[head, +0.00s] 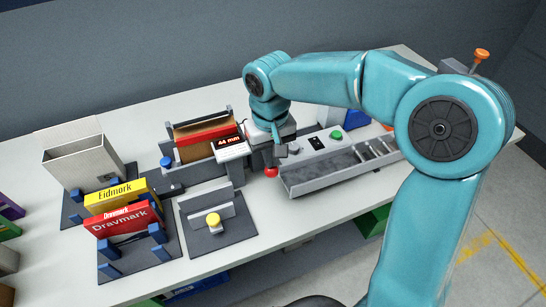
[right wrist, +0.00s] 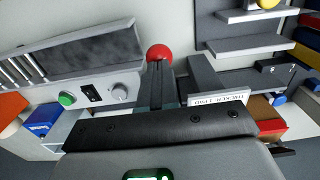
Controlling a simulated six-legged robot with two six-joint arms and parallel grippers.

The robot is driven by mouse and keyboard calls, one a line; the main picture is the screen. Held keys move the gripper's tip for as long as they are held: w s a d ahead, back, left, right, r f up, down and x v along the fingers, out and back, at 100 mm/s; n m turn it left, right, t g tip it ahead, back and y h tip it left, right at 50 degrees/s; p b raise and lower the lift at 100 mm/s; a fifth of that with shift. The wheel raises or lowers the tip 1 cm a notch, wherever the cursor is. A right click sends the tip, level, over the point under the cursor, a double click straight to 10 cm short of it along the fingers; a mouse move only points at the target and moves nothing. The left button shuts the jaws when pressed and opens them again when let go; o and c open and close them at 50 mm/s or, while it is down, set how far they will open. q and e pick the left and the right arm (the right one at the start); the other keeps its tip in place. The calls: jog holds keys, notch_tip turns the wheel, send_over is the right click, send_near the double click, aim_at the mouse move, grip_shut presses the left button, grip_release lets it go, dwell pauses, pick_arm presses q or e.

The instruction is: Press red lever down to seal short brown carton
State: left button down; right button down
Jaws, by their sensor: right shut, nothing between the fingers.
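The brown carton (head: 192,129) sits in a grey station behind the white unit with a 44 mm display (head: 227,142); a red strip shows along its front. The red lever's round knob (head: 271,171) is at the right of that unit, low near the bench top. It also shows in the right wrist view as a red ball (right wrist: 159,52). My right gripper (head: 279,151) is shut and empty, pointing down just above and beside the knob. In the right wrist view, its fingers (right wrist: 167,80) reach toward the ball; contact is unclear. My left gripper is not in view.
A long grey tray (head: 325,174) lies right of the knob, with a green button (head: 336,135) behind it. Yellow (head: 115,196) and red (head: 124,220) cartons stand at left. A plate with a yellow knob (head: 213,220) lies in front. The front bench strip is clear.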

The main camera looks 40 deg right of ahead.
notch_tip(320, 180, up, 11)
jog(key=p, duration=0.8)
jog(key=shift+f, duration=0.2)
jog(key=shift+s, duration=0.1)
